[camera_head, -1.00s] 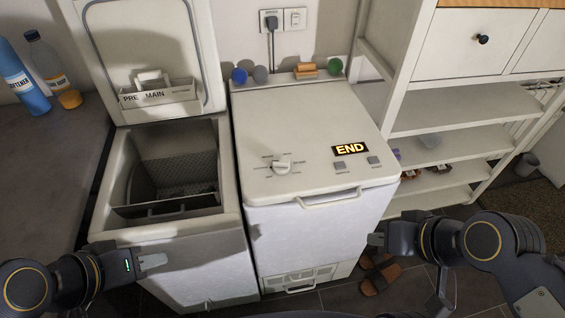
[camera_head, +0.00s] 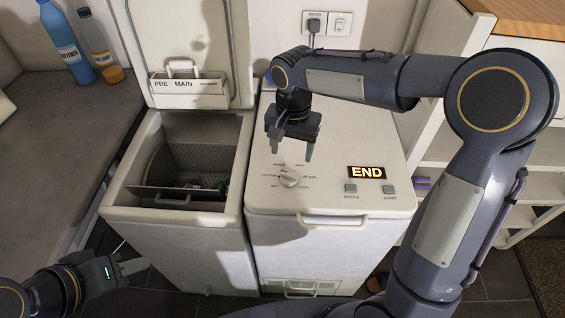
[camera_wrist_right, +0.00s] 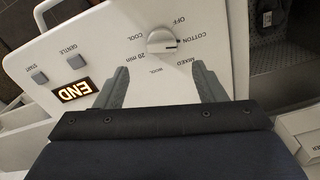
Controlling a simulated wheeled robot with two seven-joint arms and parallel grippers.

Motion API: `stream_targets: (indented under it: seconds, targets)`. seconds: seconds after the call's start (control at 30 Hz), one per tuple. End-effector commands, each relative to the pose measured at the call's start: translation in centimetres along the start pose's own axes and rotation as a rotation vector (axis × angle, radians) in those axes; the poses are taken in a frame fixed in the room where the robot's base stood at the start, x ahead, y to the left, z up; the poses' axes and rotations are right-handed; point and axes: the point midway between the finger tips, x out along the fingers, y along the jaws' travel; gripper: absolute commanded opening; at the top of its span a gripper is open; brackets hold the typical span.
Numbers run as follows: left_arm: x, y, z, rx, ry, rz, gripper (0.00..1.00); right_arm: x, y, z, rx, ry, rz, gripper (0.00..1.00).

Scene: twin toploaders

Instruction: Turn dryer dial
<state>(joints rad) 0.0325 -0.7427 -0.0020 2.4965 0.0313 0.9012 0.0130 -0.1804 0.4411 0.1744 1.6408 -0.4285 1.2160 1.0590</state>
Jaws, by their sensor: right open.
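The dryer (camera_head: 340,235) is the right-hand white machine, with a lit END display (camera_head: 366,172) on its top. Its round white dial (camera_head: 289,178) sits left of the display, ringed by printed labels. My right gripper (camera_head: 292,152) points down over the dryer top, just behind the dial, open and empty. In the right wrist view the dial (camera_wrist_right: 162,41) lies beyond and between the two spread fingers (camera_wrist_right: 160,80), apart from them, near the OFF and COTTON labels. My left gripper (camera_head: 132,267) is low at the left, in front of the washer; its jaw opening is unclear.
The washer (camera_head: 180,245) stands left of the dryer, its lid (camera_head: 190,40) raised and drum open. Two dryer buttons (camera_head: 350,188) sit below the display. Bottles (camera_head: 66,42) stand on the left counter. White shelves (camera_head: 450,150) are at the right, partly behind my right arm.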

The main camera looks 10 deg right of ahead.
Motion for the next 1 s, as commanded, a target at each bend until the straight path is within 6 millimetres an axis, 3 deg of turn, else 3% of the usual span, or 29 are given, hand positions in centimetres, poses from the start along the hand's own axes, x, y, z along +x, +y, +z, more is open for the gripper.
stream_targets:
  seconds: [0.6, 0.93, 1.0]
  targets:
    - [-0.4, 0.2, -0.2, 0.0, 0.0, 0.0, 0.36, 7.6, -0.2, -0.1, 0.007, -0.003, 0.008, 0.64]
    - [-0.4, 0.2, -0.2, 0.0, 0.0, 0.0, 0.36, 8.0, -0.2, -0.1, 0.006, -0.001, 0.006, 0.64]
    - [-0.4, 0.2, -0.2, 0.0, 0.0, 0.0, 0.36, 8.0, -0.2, -0.1, 0.006, -0.001, 0.006, 0.54]
